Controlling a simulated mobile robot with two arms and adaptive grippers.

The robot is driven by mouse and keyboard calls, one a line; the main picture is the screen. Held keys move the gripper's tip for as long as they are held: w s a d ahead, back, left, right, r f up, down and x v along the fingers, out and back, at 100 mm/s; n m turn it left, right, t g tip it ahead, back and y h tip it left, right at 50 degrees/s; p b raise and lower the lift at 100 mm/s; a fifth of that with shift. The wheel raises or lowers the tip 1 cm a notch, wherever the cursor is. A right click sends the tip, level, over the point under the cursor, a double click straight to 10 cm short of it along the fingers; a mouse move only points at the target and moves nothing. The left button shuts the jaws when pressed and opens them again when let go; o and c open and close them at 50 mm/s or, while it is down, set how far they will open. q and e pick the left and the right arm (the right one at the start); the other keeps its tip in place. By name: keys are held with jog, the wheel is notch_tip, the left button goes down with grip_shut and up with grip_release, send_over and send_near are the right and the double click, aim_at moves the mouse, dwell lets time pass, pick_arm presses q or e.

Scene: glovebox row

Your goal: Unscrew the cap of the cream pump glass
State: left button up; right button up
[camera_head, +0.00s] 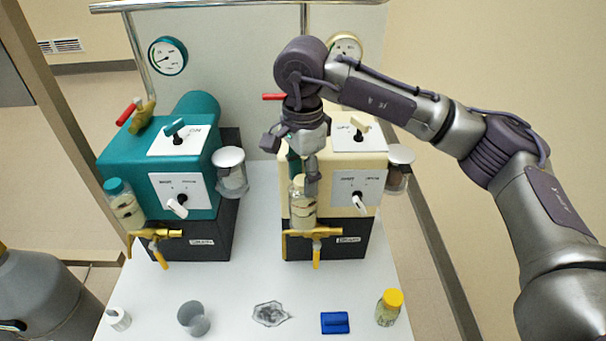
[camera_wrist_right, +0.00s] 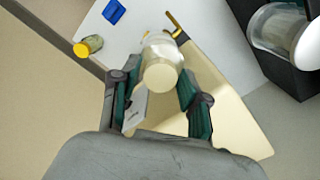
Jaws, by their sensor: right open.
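The cream pump (camera_head: 300,135) stands to the right of the teal pump. In the right wrist view the cream cap (camera_wrist_right: 159,76) shows end-on on top of the clear glass (camera_wrist_right: 160,45). My right gripper (camera_head: 303,174) points down over the jar and partly hides the cap in the head view. In the wrist view its open fingers (camera_wrist_right: 152,88) stand on either side of the cap, with gaps visible. My left gripper is not in view.
The teal pump (camera_head: 165,145) has its own teal-capped jar (camera_head: 124,202).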

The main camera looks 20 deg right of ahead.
jog(key=m, duration=1.4)
jog(key=shift+w, duration=0.1)
jog(key=m, duration=0.3)
